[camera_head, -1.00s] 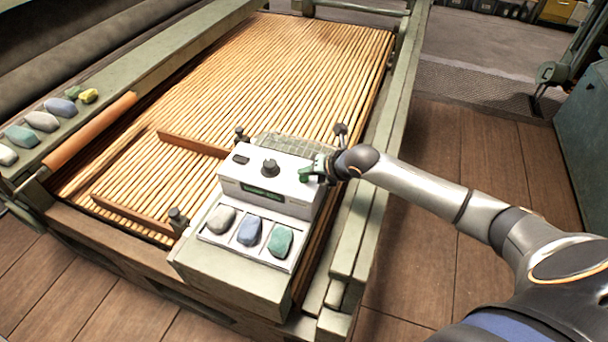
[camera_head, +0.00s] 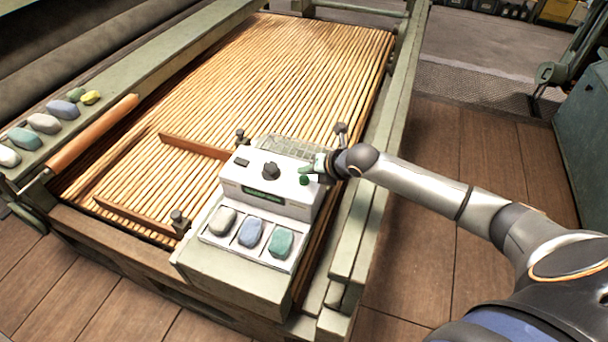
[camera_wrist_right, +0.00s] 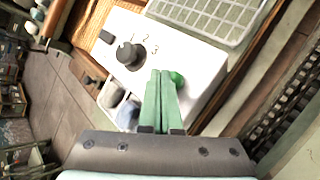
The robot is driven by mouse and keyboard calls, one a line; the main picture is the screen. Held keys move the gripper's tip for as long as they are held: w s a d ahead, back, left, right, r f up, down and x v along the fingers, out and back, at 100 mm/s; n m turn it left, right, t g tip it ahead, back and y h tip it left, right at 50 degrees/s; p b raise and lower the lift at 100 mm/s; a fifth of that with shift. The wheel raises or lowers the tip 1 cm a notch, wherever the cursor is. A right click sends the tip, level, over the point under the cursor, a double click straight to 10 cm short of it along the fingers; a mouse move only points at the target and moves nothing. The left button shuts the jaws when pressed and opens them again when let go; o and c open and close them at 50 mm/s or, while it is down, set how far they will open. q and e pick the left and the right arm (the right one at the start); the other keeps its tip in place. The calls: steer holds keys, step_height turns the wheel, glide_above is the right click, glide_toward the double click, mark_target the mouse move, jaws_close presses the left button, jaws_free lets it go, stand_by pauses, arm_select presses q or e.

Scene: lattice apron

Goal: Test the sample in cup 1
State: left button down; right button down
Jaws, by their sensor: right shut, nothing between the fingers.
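The white tester box (camera_head: 236,178) stands on the frame's near end, with a dark knob (camera_head: 270,171) and a green button (camera_head: 304,180) on top. In the right wrist view the knob (camera_wrist_right: 128,54) has the numbers 1, 2 and 3 beside it; its exact setting is unclear. Three cups in front hold a grey sample (camera_head: 222,221), a blue sample (camera_head: 250,232) and a green sample (camera_head: 281,242). No cup numbers are readable. My right gripper (camera_head: 317,164) is shut and empty, its green fingertips close to the button (camera_wrist_right: 177,79). My left gripper is out of view.
A wire-mesh tray (camera_head: 290,147) lies behind the box. Small posts (camera_head: 178,220) stand near the box. The slatted bed (camera_head: 290,70) beyond is mostly clear.

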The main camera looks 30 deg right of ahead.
mark_target(307, 182)
step_height(307, 182, up, 5)
steer(key=p, duration=0.5)
stand_by(0.8)
steer(key=shift+f, duration=0.1)
